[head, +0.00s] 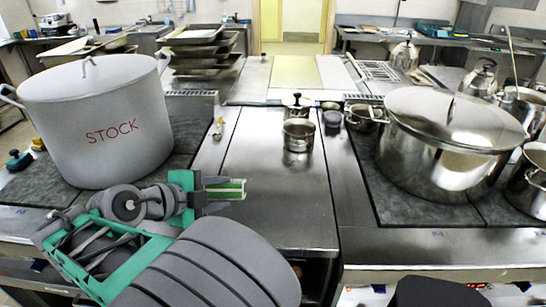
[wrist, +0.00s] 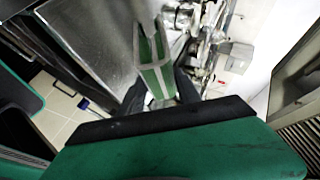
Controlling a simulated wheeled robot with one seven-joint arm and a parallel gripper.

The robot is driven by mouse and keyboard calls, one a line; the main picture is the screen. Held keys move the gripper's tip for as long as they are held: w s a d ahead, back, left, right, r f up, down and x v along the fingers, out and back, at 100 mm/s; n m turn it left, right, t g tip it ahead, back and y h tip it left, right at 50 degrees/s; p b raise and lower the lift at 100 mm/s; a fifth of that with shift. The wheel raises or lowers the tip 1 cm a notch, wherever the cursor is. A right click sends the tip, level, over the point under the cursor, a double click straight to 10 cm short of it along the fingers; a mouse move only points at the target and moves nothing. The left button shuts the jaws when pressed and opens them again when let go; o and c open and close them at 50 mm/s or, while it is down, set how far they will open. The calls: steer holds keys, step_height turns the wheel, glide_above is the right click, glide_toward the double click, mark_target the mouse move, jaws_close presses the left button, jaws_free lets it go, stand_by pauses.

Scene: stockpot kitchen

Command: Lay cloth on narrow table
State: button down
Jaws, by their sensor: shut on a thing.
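My gripper (head: 210,189) is shut on a folded green cloth with pale stripes (head: 232,189). In the wrist view the cloth (wrist: 154,62) stands out lengthwise from between the dark fingers (wrist: 160,96). In the head view my gripper reaches to the right at the left front, and the cloth appears over the left part of a narrow steel worktop (head: 270,215). Whether the cloth touches the steel cannot be told. I cannot tell for certain that this worktop is the narrow table.
A large STOCK pot (head: 105,125) stands close behind my arm on the left. A big lidded steel pot (head: 445,150) stands on the right hob. A small saucepan (head: 298,137) and a dark cup (head: 333,122) stand at the worktop's back. Its front is bare.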

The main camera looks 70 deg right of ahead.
mark_target(239, 194)
steer(key=shift+m+g, duration=0.4)
steer(key=shift+m, duration=0.1)
steer(key=s+d+f+b, duration=0.1)
steer(key=b, duration=0.3)
steer(key=s+d+f+b, duration=0.1)
steer(key=s+d+b, duration=0.1)
steer(key=b, duration=0.3)
steer(key=shift+s+f, duration=0.1)
steer(key=shift+f, duration=0.15)
steer(key=s+d+f, duration=0.1)
steer(key=d+f, duration=0.2)
steer(key=s+d+f, duration=0.2)
steer(key=d+f, duration=0.1)
steer(key=s+d+f, duration=0.2)
steer(key=d+f, duration=0.1)
steer(key=shift+f, duration=0.1)
steer(key=shift+w+f, duration=0.1)
steer(key=shift+f, duration=0.2)
steer(key=c, duration=0.9)
jaws_free()
steer(key=shift+o, duration=0.2)
steer(key=shift+a, duration=0.1)
steer(key=v, duration=1.2)
steer(key=shift+r, duration=0.25)
